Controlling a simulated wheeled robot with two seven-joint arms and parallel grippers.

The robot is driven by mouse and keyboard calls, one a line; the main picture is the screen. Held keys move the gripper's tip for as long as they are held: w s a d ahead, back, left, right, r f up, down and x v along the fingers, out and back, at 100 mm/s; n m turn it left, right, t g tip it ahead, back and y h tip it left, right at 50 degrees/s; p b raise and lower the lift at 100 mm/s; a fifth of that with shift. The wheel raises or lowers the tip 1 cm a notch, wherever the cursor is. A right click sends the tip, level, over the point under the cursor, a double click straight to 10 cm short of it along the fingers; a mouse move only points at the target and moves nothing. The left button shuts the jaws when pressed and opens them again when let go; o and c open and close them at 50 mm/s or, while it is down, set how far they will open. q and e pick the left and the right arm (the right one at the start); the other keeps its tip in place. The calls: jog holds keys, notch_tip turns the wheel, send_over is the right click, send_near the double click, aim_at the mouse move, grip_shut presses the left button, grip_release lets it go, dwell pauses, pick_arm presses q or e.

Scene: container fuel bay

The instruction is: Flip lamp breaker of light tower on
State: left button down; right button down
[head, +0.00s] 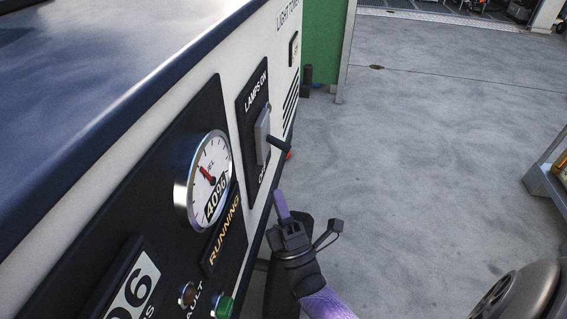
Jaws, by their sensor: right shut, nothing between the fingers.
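The light tower (243,52) is a white cabinet with a dark blue top, filling the left of the head view. Its lamp breaker (262,135) is a grey block with a black lever sticking out, on a black plate marked "LAMPS ON" at the top. The lower label is partly hidden by the lever's side. My right gripper (281,200), with purple fingers, is shut and empty. It is just below the breaker in the picture, apart from the lever. My left gripper is not in view.
A round gauge (207,180), a "RUNNING" label (224,234), a green button (223,307) and a brown lamp (187,294) are on the panel left of my gripper. A green wall (322,40) stands behind. The floor to the right is open, with a shelf (548,180) at the right edge.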

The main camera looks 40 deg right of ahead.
aim_at(278, 143)
jog(key=x, duration=0.3)
jog(key=shift+w+d+r, duration=0.15)
jog(key=shift+w+d, duration=0.05)
jog(key=d, duration=0.1)
jog(key=w+d+r+b, duration=0.1)
jog(key=shift+d+r, duration=0.35)
jog(key=shift+d, duration=0.05)
